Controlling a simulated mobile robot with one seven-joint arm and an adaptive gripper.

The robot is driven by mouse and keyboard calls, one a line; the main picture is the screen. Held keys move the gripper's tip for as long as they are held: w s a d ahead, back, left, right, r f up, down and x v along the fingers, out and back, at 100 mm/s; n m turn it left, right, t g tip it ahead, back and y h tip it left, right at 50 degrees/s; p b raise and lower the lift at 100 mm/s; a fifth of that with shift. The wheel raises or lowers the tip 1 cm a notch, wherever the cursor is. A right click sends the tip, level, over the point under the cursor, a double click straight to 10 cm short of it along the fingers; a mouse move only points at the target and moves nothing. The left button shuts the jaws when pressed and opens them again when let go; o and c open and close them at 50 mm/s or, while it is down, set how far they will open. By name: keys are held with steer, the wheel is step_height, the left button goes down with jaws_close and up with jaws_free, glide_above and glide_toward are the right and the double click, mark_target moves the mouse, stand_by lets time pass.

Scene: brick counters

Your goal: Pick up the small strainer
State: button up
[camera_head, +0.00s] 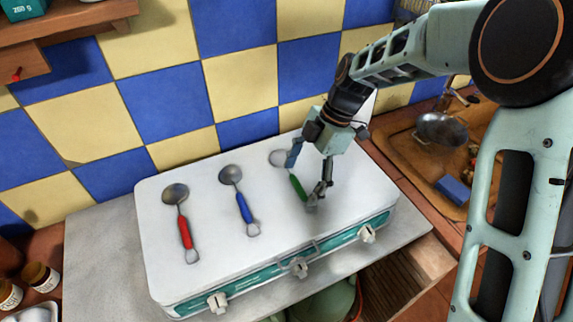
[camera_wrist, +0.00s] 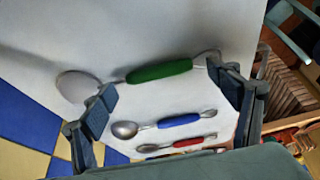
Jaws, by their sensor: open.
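Three long utensils lie on a white case lid (camera_head: 325,230). The green-handled one (camera_head: 298,187) has a pale round head and may be the small strainer; I cannot make out mesh. It also shows in the wrist view (camera_wrist: 160,71). My gripper (camera_head: 303,178) is open and empty above it, partly hiding it in the head view. In the wrist view my open fingers (camera_wrist: 167,100) are spread roughly along the length of this utensil, one near its head and one near its handle end. I cannot tell the height left between them.
A blue-handled spoon (camera_head: 243,207) and a red-handled spoon (camera_head: 185,231) lie to the left on the lid. The case has teal sides and white latches (camera_head: 299,267). A tiled wall (camera_head: 240,75) stands behind; a metal pan (camera_head: 440,130) is at right.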

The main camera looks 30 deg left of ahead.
steer(key=shift+f, duration=0.25)
steer(key=shift+s, duration=0.15)
steer(key=c, duration=1.2)
steer(key=shift+c, duration=0.2)
